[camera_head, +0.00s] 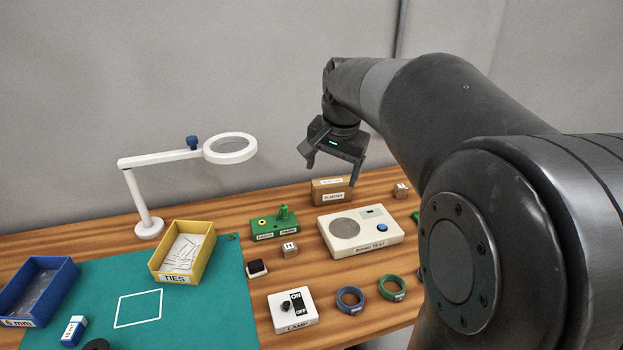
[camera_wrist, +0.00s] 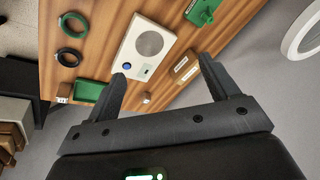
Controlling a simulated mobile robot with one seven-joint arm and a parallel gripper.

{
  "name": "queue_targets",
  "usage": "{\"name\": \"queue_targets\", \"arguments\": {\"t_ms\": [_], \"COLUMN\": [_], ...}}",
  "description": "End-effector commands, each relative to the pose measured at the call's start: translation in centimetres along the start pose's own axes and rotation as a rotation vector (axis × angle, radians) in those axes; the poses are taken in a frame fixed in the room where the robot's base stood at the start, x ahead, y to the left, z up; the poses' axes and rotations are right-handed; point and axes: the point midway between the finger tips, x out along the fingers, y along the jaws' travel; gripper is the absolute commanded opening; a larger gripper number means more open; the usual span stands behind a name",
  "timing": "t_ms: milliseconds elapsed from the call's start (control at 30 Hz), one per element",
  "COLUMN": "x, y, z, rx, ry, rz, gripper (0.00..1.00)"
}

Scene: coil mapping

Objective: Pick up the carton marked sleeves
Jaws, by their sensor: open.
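The carton marked sleeves (camera_head: 331,195) is a small brown box with white labels. It stands at the back of the wooden bench, behind the white tester box. My gripper (camera_head: 331,174) is open and empty, raised above the bench, with its fingertips just above the carton in the head view. In the wrist view the carton (camera_wrist: 184,69) lies beyond the open fingers (camera_wrist: 162,69), close to the right-hand finger in the picture. A gap shows between the gripper and the carton, and nothing touches it.
The white tester box (camera_head: 360,231) with a blue button stands in front of the carton. A green terminal block (camera_head: 275,225) is to its left, and a small cube (camera_head: 401,190) to its right. A white magnifier lamp (camera_head: 149,226) stands farther left. A grey wall (camera_head: 260,80) rises behind.

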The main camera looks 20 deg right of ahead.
Motion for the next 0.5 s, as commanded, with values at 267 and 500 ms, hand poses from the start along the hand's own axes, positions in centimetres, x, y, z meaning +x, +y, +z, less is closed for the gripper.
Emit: {"name": "queue_targets", "arguments": {"t_ms": [267, 500], "x": [4.4, 9.3], "y": [-2.6, -4.5], "z": [-8.1, -13.7], "rx": [0.256, 0.453], "ry": [-0.005, 0.028], "rz": [0.102, 0.201], "gripper": [0.80, 0.80]}}
